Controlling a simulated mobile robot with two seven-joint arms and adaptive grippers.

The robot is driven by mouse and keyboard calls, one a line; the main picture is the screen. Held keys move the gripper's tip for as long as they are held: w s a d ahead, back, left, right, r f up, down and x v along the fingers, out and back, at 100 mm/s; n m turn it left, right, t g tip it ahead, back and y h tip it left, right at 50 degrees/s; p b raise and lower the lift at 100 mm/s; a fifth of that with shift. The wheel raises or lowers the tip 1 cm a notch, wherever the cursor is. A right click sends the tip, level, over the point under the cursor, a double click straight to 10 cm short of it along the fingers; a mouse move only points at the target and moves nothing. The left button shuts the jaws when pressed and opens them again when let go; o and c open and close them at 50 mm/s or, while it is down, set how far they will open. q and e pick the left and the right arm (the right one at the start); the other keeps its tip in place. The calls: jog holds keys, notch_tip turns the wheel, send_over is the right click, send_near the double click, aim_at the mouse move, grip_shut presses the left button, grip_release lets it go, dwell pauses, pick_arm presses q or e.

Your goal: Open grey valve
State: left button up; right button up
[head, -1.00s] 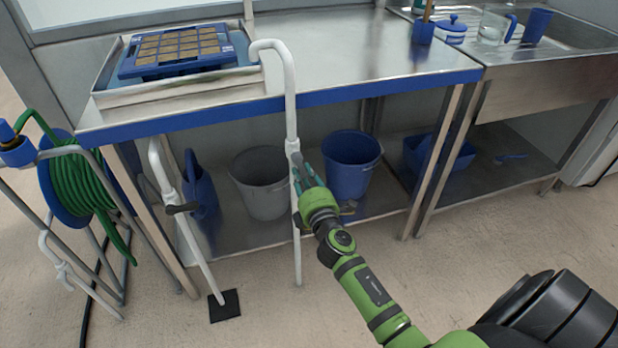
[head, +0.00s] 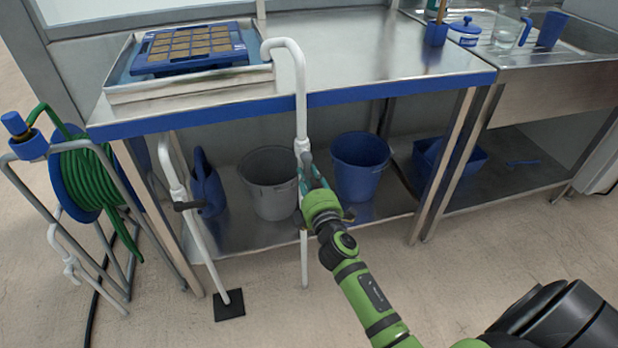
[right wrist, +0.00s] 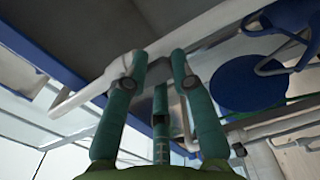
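The white standpipe (head: 301,95) rises in front of the bench and bends over at the top. The grey valve (head: 306,160) sits on this pipe below the bench edge, partly hidden by my right gripper (head: 311,178). My right gripper reaches up to the valve from below. My left gripper is not in view.
A second white pipe with a dark handle (head: 187,206) stands to the left. A grey bucket (head: 268,184) and a blue bucket (head: 359,166) are on the lower shelf behind. A green hose reel (head: 90,180) stands at the far left. The bench's blue edge (head: 400,88) lies above the gripper.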

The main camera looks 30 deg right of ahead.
jog(key=shift+o, duration=1.1)
jog(key=shift+r, duration=0.1)
jog(key=shift+s, duration=0.1)
jog(key=v, duration=1.1)
jog(key=shift+s+a, duration=0.25)
jog(key=shift+s, duration=0.1)
